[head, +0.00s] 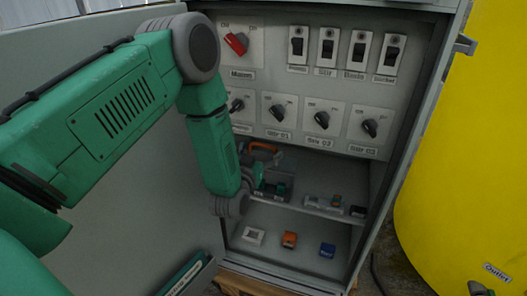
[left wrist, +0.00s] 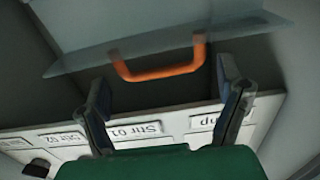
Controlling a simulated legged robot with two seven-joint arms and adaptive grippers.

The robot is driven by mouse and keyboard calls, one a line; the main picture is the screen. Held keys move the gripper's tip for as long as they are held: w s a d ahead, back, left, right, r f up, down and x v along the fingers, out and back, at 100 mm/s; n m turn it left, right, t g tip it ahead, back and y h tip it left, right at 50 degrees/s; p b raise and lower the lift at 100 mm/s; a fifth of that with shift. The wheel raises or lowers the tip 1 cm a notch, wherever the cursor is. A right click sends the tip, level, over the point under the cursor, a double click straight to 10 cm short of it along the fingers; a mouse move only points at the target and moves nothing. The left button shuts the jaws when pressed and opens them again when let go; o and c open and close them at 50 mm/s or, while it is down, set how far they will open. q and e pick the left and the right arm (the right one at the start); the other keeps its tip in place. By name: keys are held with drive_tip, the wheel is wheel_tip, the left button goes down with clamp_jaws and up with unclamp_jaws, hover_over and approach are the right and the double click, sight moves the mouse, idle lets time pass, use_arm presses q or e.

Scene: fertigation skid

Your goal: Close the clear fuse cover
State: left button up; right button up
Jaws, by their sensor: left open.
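The clear fuse cover (left wrist: 225,30) shows in the left wrist view as a pale see-through sheet with an orange handle (left wrist: 158,72) on its edge. In the head view the orange handle (head: 264,149) shows just below the knob row, beside my left wrist; the clear sheet is hard to make out there. My left gripper (left wrist: 166,92) is open, its two fingers on either side of the handle and apart from it. In the head view my left gripper (head: 256,170) is mostly hidden by my green arm. My right gripper is not in view.
The grey cabinet has a red main switch (head: 236,43), several toggle switches and a row of knobs (head: 321,120). Small parts lie on the shelf (head: 310,213) and on the cabinet floor, including an orange block (head: 289,239). A yellow tank (head: 470,140) stands at right.

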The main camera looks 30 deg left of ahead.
use_arm(q)
drive_tip(key=shift+x, duration=1.3)
drive_tip(key=c, duration=1.4)
